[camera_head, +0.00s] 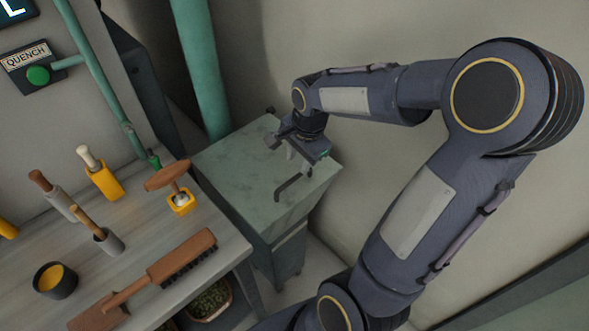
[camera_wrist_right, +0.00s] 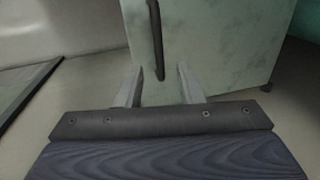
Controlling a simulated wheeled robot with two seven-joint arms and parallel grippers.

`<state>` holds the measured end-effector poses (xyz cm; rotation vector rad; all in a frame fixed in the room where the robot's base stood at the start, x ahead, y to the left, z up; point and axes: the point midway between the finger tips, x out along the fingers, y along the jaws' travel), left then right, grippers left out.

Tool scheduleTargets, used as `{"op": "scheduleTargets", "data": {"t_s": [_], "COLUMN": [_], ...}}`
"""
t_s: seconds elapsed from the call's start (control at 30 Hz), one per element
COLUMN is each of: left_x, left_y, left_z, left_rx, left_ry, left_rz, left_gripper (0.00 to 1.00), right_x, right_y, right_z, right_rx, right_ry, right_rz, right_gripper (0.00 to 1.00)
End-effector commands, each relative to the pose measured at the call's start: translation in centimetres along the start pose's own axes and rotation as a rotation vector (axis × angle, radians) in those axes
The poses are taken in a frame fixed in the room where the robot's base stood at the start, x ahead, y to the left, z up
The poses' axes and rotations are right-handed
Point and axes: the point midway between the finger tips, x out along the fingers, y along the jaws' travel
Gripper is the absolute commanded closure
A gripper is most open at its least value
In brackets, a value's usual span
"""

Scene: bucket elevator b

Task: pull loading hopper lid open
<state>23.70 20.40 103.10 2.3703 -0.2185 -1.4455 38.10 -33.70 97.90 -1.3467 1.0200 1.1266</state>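The loading hopper (camera_head: 270,225) is a grey-green box in the middle of the head view. Its flat lid (camera_head: 240,170) is down, with a dark bar handle (camera_head: 293,184) near the right front edge. My right gripper (camera_head: 298,163) is over the lid, just behind the handle in the head view. In the right wrist view its two fingers (camera_wrist_right: 160,86) are apart with nothing between them. The handle (camera_wrist_right: 157,40) appears ahead, its lower end in line with the gap; I cannot tell any contact. The lid also shows there (camera_wrist_right: 220,45). My left gripper is not in view.
A wooden workbench (camera_head: 140,220) stands left of the hopper with a brush (camera_head: 175,262), several handled tools and a dark cup (camera_head: 55,280). A green pipe (camera_head: 200,70) rises behind the hopper. A wall (camera_head: 370,30) is close behind on the right.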

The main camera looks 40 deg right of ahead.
Motion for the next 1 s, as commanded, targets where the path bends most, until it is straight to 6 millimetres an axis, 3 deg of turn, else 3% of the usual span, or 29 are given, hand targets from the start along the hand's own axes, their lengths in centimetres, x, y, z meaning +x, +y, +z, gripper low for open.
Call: {"op": "scheduleTargets", "data": {"t_s": [0.4,0.8,1.0], "left_x": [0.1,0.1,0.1], "left_y": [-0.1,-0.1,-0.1], "left_z": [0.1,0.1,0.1], "left_rx": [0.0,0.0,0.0], "left_ry": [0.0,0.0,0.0], "left_rz": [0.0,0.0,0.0], "left_gripper": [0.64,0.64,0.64], "right_x": [6.2,7.1,7.1], "right_y": [0.1,0.1,0.1], "right_z": [0.1,0.1,0.1], "right_rx": [0.0,-0.001,-0.001], "right_ry": [-0.002,-0.002,-0.002], "right_rz": [0.003,-0.001,-0.001], "right_gripper": [0.66,0.66,0.92]}}
